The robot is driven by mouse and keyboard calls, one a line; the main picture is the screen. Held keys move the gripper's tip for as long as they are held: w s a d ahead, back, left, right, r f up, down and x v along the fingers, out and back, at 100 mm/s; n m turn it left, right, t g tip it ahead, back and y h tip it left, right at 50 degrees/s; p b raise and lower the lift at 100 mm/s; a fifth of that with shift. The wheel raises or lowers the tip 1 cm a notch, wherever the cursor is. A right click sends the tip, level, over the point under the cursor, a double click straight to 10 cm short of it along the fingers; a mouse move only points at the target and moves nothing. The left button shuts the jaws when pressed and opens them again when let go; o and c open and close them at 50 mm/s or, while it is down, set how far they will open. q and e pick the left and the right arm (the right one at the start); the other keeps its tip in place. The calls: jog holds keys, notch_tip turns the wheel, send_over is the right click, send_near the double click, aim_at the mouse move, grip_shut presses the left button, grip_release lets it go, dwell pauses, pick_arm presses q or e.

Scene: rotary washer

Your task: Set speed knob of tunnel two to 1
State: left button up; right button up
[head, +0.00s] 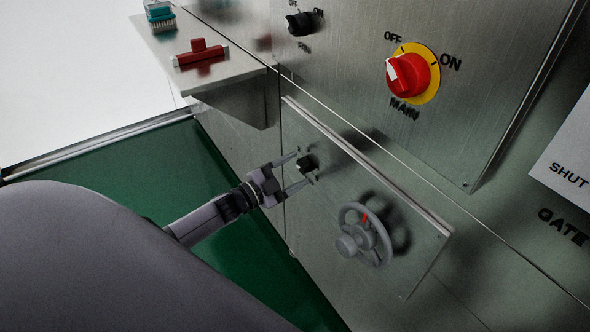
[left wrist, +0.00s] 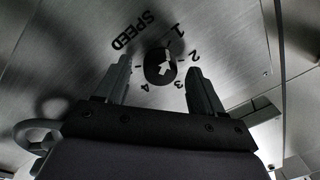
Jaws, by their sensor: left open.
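The black speed knob (left wrist: 160,67) sits on a metal panel, with the word SPEED and the numbers 1 to 4 around it. Its white arrow points to the upper right in the left wrist view, roughly between 1 and 2; I cannot tell exactly. The knob also shows in the head view (head: 308,162). My left gripper (head: 303,168) is open, with one finger on each side of the knob. In the left wrist view its fingers (left wrist: 159,66) flank the knob with a visible gap on both sides. My right gripper is in neither view.
A grey handwheel (head: 364,236) stands out from the same panel, right of the knob. The red main switch (head: 408,75) and black fan knob (head: 300,23) are above. A shelf (head: 215,72) holds a red tool (head: 200,54) and a brush (head: 160,15). A green belt (head: 150,171) runs left.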

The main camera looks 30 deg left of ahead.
pick_arm(q)
jog(key=v, duration=0.6)
jog(key=shift+p, duration=0.35)
jog(key=shift+s, duration=0.2)
jog(key=s+d+r+n+g+y+p, duration=0.2)
jog(key=s+d+n+g+y+p, duration=0.2)
jog(key=s+d+n+g+p, duration=0.3)
jog(key=s+d+n+p, duration=0.4)
jog(key=s+d, duration=0.5)
jog(key=s, duration=0.3)
jog(key=shift+s+d, duration=0.2)
jog(key=shift+d, duration=0.05)
jog(key=shift+r, duration=0.15)
